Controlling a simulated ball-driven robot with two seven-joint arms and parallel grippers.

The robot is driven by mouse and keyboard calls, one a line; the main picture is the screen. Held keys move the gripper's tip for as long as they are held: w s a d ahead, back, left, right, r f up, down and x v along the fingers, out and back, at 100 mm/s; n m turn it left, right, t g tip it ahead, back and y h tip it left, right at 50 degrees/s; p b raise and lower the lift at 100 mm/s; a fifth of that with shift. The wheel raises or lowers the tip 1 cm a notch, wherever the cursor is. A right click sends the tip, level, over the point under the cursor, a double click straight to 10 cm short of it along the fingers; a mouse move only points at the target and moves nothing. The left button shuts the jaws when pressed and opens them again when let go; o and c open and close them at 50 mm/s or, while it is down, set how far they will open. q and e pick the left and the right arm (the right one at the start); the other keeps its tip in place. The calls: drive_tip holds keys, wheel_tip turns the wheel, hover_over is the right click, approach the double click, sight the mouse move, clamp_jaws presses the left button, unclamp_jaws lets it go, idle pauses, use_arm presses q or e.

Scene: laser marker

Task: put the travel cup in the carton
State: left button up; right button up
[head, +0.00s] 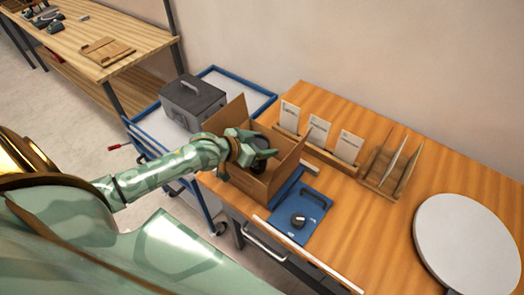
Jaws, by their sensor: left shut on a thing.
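The open cardboard carton (272,183) stands on the wooden bench with its flaps up. My left gripper (262,150) is over the carton's opening, reached in from the left. It is shut on a dark thing, which I take to be the travel cup (258,142). The gripper fingers cover much of the cup. I cannot tell whether the cup touches the carton's floor or walls. My right gripper does not show.
Behind stand white cards in a wooden holder (330,157) and a wooden rack (388,172). A round white disc (468,245) is at right. A blue cart with a grey box (192,101) stands left.

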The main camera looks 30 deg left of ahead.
use_arm(q)
wheel_tip(320, 180, down, 3)
drive_tip(key=shift+r+b, duration=0.15)
drive_tip(key=shift+b, duration=0.15)
drive_tip(key=shift+r, duration=0.1)
drive_tip(key=shift+o, duration=1.4)
drive_tip(key=o, duration=0.4)
drive_tip(key=p+v, duration=0.3)
drive_tip(key=v, duration=0.9)
